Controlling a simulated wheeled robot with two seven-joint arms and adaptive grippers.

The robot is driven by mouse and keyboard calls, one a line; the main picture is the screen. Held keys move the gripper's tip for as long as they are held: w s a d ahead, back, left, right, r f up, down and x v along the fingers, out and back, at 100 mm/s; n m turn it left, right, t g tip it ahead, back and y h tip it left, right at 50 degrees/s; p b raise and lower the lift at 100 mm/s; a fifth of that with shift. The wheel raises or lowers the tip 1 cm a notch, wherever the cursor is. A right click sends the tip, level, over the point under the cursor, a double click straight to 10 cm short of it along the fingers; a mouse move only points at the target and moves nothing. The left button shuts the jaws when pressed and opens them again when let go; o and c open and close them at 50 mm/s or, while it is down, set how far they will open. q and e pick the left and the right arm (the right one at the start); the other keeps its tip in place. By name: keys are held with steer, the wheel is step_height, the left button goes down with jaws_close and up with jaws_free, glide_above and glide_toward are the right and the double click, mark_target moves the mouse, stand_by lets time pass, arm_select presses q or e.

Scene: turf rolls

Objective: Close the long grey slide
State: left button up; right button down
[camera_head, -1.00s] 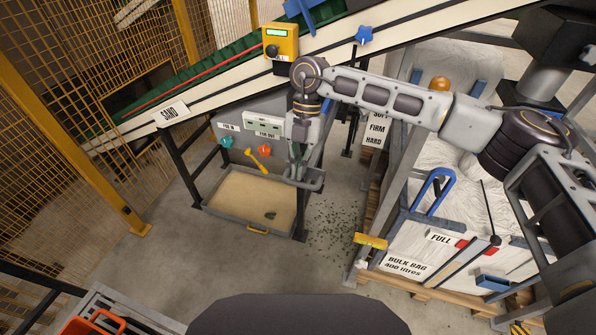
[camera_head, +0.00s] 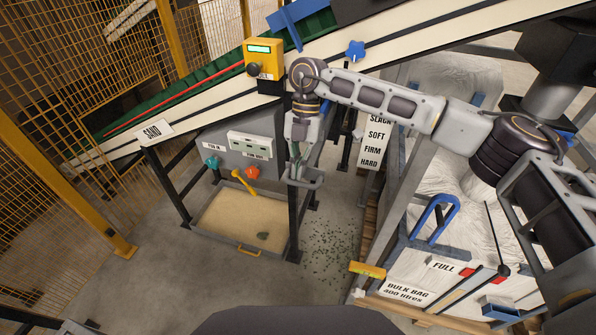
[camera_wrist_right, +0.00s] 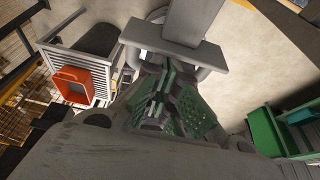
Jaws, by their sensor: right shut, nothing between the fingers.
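A grey bar with a loop-shaped end (camera_head: 307,179) shows at the right side of the grey box, above the sand tray. I take it for the end of the long grey slide; the rest of it is hidden. My right gripper (camera_head: 298,158) points down just above this end, shut and empty. In the right wrist view its greenish fingers (camera_wrist_right: 165,98) are close to a wide grey crossbar (camera_wrist_right: 172,44) with a shaft running away from it. I cannot tell whether they touch. My left gripper is not in view.
The grey box has a teal knob (camera_head: 212,162), an orange-red knob (camera_head: 252,173) and a yellow lever (camera_head: 243,183). A sand tray (camera_head: 241,243) stands below. The sloping conveyor (camera_head: 190,113) passes above. A bulk bag frame (camera_head: 409,215) stands at right. The front floor is clear.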

steer(key=shift+w+d, duration=0.4)
steer(key=shift+w, duration=0.85)
steer(key=shift+w+d, duration=0.4)
steer(key=shift+w, duration=0.8)
steer(key=shift+w+d, duration=0.4)
steer(key=shift+w, duration=0.85)
steer(key=shift+s, duration=0.1)
